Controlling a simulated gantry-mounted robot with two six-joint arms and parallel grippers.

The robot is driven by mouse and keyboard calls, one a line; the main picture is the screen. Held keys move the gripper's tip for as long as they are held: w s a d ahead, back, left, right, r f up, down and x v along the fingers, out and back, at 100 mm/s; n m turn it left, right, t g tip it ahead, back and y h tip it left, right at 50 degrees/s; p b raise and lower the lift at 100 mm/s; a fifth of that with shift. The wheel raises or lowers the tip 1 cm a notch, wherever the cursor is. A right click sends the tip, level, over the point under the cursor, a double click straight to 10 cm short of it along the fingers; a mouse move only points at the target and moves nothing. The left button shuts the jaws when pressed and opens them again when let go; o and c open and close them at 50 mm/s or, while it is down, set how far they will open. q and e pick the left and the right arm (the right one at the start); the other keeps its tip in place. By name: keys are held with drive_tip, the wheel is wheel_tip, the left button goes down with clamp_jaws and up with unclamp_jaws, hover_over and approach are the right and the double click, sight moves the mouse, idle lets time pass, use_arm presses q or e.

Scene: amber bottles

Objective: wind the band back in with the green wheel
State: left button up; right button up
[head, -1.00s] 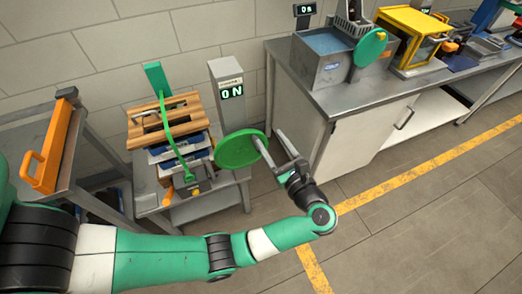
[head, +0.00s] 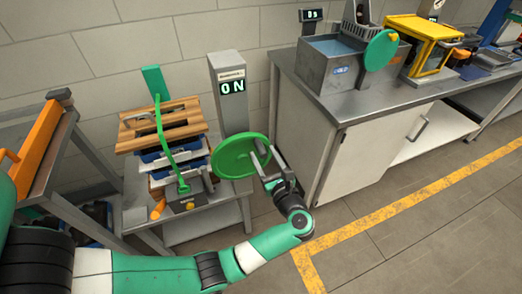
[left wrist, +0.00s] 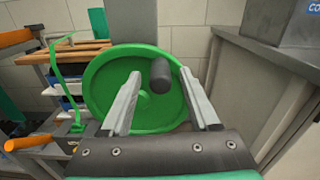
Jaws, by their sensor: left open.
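The green wheel (head: 232,163) stands upright by the grey post (head: 228,100) with the "ON" display. It fills the middle of the left wrist view (left wrist: 108,88), where its dark knob (left wrist: 161,72) shows between my finger tips. My left gripper (head: 258,151) is open at the wheel's right side. I cannot tell whether the fingers touch the knob. The green band (head: 162,133) runs from the green upright (head: 155,82) over the stack of wooden boards (head: 160,125) and trays to a small dark box (head: 190,202) with an orange handle. My right gripper is not in view.
A steel bench (head: 385,93) stands on the right with a basin machine and a yellow-framed box (head: 425,47). A metal rack (head: 70,140) with an orange bar stands on the left. The floor at front right is clear, with yellow lines.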

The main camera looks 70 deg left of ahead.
use_arm(q)
drive_tip(key=shift+w+a, duration=0.1)
drive_tip(key=shift+a, duration=1.35)
drive_tip(key=shift+c, duration=0.4)
clamp_jaws()
